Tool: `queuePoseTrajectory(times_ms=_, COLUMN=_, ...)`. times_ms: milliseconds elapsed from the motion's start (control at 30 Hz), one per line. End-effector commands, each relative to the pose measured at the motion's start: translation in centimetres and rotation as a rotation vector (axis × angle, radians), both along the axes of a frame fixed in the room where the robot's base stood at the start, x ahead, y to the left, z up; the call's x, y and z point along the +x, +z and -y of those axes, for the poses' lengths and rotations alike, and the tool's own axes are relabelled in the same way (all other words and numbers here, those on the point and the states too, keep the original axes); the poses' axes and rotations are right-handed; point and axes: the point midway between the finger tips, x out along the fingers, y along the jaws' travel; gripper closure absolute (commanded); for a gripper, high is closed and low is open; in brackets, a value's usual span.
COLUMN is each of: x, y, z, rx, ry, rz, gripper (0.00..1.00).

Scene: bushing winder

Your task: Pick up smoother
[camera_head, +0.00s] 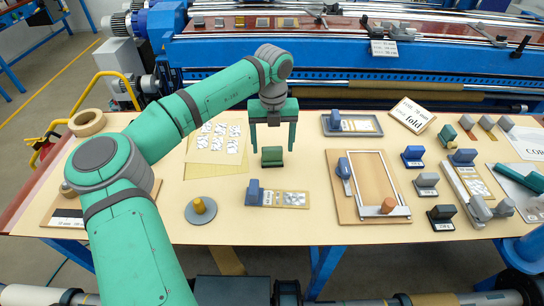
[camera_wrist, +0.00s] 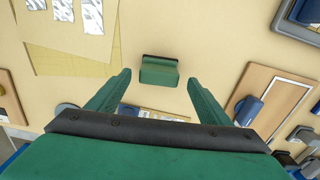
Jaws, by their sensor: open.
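A small green block (camera_head: 272,157), which I take to be the smoother though no label shows on it, sits on the tan worktable. My green gripper (camera_head: 272,148) points down above it, with one finger to each side. The gripper is open and empty. In the wrist view the block (camera_wrist: 158,72) appears between the two fingertips (camera_wrist: 159,78), slightly past them, with a gap on both sides. I cannot tell the exact height left between the fingertips and the block.
A blue-handled tool with a patterned strip (camera_head: 285,199) lies in front of the block. Patterned sheets (camera_head: 217,143) lie to the left. A wooden board (camera_head: 372,180) lies to the right, with several weights beyond.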

Motion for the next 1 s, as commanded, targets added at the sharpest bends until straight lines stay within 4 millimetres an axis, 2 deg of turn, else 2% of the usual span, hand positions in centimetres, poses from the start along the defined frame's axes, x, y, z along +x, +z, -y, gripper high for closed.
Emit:
queuePoseTrajectory(times_ms=200, x=0.1, y=-2.7, z=-0.2, rx=0.001, ry=0.001, rz=0.000, gripper=0.27)
queuePoseTrajectory(times_ms=500, x=0.1, y=-3.2, z=-0.3, rx=0.000, ry=0.003, rz=0.000, gripper=0.27)
queuePoseTrajectory(times_ms=567, x=0.1, y=-3.2, z=-0.4, rx=0.000, ry=0.005, rz=0.000, gripper=0.39)
queuePoseTrajectory(times_ms=700, x=0.1, y=-3.2, z=-0.6, rx=0.000, ry=0.007, rz=0.000, gripper=0.73)
queuePoseTrajectory(times_ms=1000, x=0.1, y=-3.1, z=-0.3, rx=0.000, ry=0.003, rz=0.001, gripper=0.75)
